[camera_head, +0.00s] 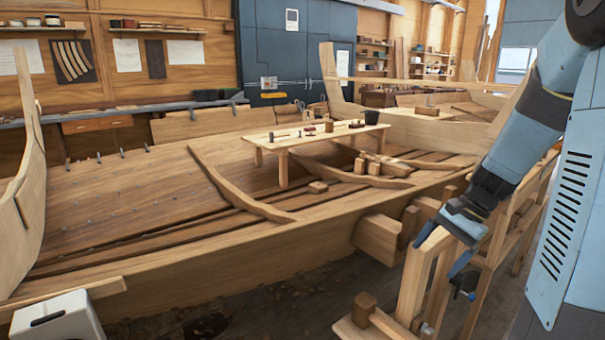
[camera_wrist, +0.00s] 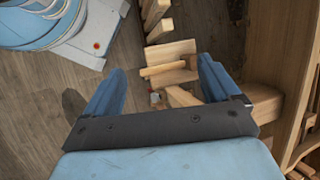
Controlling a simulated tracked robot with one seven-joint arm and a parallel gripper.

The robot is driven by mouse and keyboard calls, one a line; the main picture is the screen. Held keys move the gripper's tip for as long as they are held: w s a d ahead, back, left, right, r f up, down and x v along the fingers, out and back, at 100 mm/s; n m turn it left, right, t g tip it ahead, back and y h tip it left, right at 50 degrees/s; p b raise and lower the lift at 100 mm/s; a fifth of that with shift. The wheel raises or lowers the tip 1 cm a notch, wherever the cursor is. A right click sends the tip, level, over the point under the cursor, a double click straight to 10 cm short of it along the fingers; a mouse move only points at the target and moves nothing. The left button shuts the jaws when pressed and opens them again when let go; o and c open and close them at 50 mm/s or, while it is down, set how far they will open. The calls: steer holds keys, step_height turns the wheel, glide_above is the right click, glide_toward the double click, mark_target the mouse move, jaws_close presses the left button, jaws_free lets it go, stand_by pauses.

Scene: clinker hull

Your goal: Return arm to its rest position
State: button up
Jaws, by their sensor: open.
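My gripper (camera_head: 437,258) hangs at the lower right in the head view, at the end of my blue and dark arm, pointing down. It is open, with its two blue fingers apart. In the wrist view the gripper (camera_wrist: 162,72) shows from behind, and nothing is held between the fingers. Beyond the fingers are wooden blocks (camera_wrist: 172,50) and the plank floor (camera_wrist: 40,95). In the head view the gripper is close to a wooden trestle (camera_head: 413,285); I cannot tell whether they touch.
A clinker hull (camera_head: 180,262) fills the middle, with a small table (camera_head: 318,136) of tools inside it. A wooden stand (camera_head: 500,225) is right of the gripper. A white box (camera_head: 57,318) is at the lower left. Some floor (camera_head: 300,300) is bare in front of the hull.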

steer(key=s+a+r+n+t+h, duration=0.2)
steer(key=s+a+r+n+t, duration=0.1)
steer(key=s+r+n, duration=0.2)
steer(key=s+a+r+n+t+h, duration=0.2)
steer(key=s+a+r+n+h, duration=0.1)
steer(key=s+r, duration=0.6)
steer(key=shift+s+a+r+n+t+h, duration=0.15)
steer(key=shift+a+n+t+h, duration=0.3)
steer(key=shift+n, duration=0.55)
steer(key=shift+a, duration=0.1)
